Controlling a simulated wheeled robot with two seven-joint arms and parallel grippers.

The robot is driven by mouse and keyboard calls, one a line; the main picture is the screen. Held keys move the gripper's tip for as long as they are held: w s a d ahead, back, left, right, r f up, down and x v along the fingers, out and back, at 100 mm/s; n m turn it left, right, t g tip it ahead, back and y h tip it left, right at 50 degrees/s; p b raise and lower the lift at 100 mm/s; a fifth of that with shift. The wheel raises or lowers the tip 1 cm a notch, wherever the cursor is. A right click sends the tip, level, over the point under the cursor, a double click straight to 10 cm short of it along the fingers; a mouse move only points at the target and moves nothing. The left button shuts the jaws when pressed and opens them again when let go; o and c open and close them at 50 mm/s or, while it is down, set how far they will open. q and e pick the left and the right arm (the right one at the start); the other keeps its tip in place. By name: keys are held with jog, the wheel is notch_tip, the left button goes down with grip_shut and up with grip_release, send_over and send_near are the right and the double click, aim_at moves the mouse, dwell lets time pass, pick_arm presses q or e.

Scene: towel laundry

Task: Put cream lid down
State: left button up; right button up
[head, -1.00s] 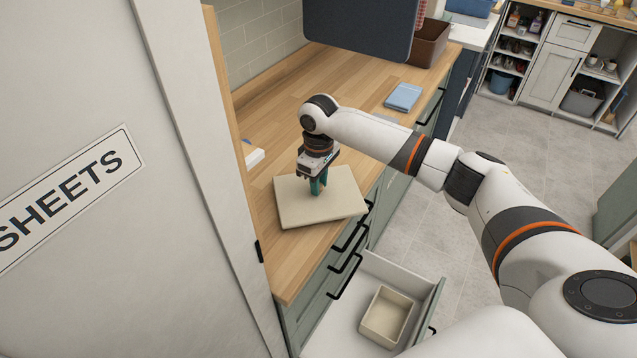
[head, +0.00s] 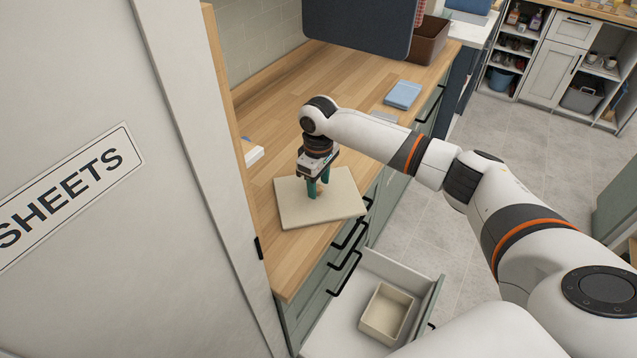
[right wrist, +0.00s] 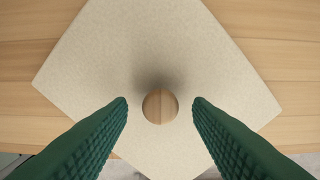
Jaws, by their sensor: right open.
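The cream lid (head: 340,195) lies flat on the wooden countertop, close to its front edge. In the right wrist view the cream lid (right wrist: 160,55) shows a round wooden knob (right wrist: 160,106). My right gripper (head: 318,192) points straight down over the lid's middle. Its green fingers are open, one on each side of the knob and apart from it, as the right wrist view shows (right wrist: 160,103). My left gripper is not in view.
An open drawer (head: 350,322) below the counter holds a cream box (head: 386,314) without a cover. A folded blue cloth (head: 402,95) and a brown basket (head: 429,42) are farther along the counter. A large door marked SHEETS (head: 90,180) stands at left.

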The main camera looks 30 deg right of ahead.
aim_at(319, 188)
notch_tip(319, 188, up, 12)
jog(key=b, duration=0.2)
jog(key=shift+f, duration=0.2)
jog(key=shift+f, duration=0.1)
dwell(0.3)
